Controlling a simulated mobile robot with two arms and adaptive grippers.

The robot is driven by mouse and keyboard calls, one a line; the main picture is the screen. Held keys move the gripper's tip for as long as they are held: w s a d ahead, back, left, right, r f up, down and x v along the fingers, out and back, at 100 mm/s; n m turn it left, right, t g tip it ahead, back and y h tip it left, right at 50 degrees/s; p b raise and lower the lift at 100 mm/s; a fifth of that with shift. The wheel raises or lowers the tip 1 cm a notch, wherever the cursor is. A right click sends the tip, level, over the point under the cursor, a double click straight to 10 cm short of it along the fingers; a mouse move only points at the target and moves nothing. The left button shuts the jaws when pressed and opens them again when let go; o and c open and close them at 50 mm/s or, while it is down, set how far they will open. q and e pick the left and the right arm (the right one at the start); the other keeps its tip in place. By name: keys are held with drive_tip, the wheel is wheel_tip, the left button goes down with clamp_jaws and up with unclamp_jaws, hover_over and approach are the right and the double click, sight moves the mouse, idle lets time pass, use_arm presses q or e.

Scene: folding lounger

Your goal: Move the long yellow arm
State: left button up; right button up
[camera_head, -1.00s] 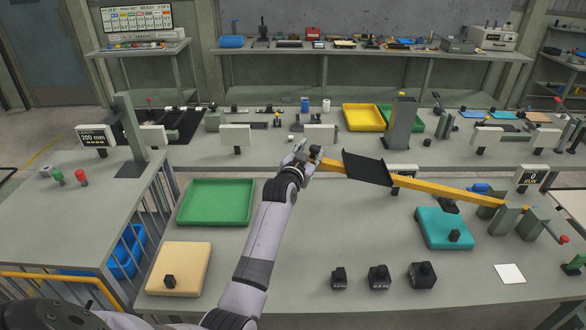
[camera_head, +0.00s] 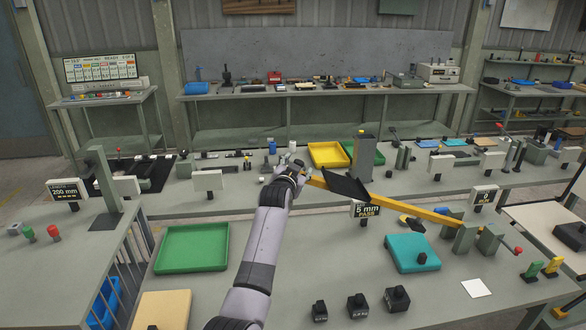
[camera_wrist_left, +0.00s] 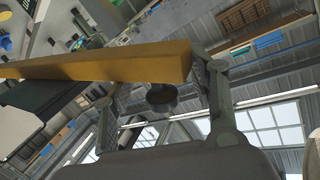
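The long yellow arm (camera_head: 393,205) reaches from my left gripper at its left end to a grey post mount (camera_head: 461,236) on the right of the near bench. A dark flat plate (camera_head: 347,190) crosses it near the left end. In the left wrist view the yellow arm (camera_wrist_left: 120,63) crosses above my left gripper (camera_wrist_left: 162,92). Its two fingers stand wide apart, one beneath the bar and one beside its end. A dark round piece (camera_wrist_left: 161,97) shows in the gap, with space on both sides. My right gripper is not in view.
A green tray (camera_head: 192,248), a teal block (camera_head: 412,252) and several black blocks (camera_head: 358,306) sit on the near bench. A tall grey block (camera_head: 363,158) and yellow tray (camera_head: 328,154) stand farther back.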

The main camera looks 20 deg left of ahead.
use_arm(q)
drive_tip(key=shift+d, duration=0.25)
drive_tip(key=shift+f, duration=0.1)
drive_tip(key=shift+s, duration=0.55)
drive_tip(key=v, duration=1.1)
drive_tip(key=shift+a+r, duration=0.15)
drive_tip(key=shift+r, duration=0.1)
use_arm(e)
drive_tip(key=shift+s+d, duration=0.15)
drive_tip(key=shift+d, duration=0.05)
use_arm(q)
drive_tip(key=shift+w, duration=0.1)
